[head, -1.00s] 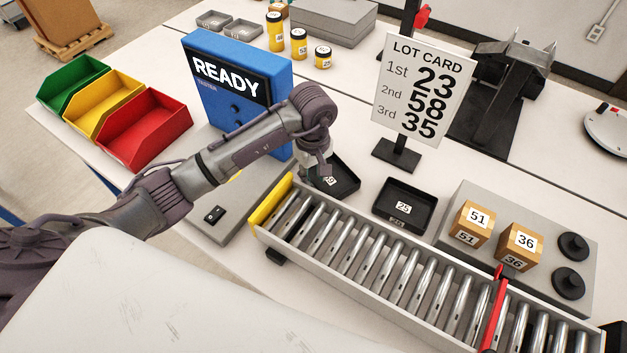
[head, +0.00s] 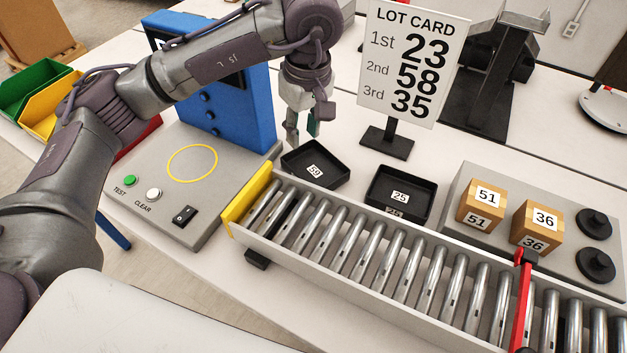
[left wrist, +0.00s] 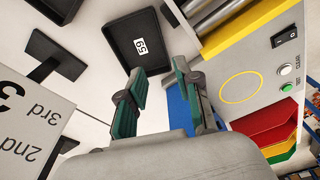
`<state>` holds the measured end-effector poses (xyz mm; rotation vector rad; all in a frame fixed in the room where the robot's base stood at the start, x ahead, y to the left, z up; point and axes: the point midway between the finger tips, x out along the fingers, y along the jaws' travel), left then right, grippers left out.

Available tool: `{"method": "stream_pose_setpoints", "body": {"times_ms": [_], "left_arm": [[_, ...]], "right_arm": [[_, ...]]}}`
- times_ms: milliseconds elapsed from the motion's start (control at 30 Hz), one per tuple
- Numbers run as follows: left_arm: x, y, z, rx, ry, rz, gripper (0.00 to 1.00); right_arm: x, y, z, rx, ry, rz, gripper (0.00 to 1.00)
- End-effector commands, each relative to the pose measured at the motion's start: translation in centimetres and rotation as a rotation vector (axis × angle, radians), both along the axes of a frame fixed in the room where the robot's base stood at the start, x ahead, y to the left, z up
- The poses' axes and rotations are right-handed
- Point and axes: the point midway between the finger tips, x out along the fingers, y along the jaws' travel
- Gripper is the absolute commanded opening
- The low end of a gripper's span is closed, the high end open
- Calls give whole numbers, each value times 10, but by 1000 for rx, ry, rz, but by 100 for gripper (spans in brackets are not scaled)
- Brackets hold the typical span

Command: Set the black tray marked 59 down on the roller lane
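The black tray marked 59 (head: 322,172) lies on the white table, just behind the left end of the roller lane (head: 345,235) and not on it. In the left wrist view the tray (left wrist: 122,48) is flat and empty, its 59 label facing up. My left gripper (head: 303,130) hangs above the tray's back left side. Its two green-padded fingers (left wrist: 158,90) are apart with nothing between them, and the tray lies beyond the tips. My right gripper is in no view.
A black tray marked 25 (head: 428,202) lies to the right. The lot card stand (head: 388,142) is behind the trays, the blue READY box (head: 240,100) behind left. A yellow end plate (head: 247,202) closes the lane's left end; a red bar (head: 522,305) crosses it farther right.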

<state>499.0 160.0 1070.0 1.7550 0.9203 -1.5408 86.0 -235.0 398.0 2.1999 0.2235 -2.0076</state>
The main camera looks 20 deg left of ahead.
Motion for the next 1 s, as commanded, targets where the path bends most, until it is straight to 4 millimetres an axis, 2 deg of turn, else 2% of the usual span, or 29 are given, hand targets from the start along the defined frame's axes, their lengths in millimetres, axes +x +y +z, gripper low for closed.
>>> {"method": "stream_pose_setpoints", "body": {"times_ms": [33,133,267,533,833,1000], "left_arm": [[-1,1,-4,13,-9,5,33],[-3,2,-4,24,-7,14,33],[-3,4,-18,25,-2,17,33],[1,11,-68,25,-2,17,33],[3,14,-92,25,-4,15,33],[5,16,-119,25,-2,15,33]], "right_arm": [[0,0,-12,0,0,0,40],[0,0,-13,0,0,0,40],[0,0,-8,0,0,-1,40],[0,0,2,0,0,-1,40],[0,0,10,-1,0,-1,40],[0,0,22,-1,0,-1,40]]}}
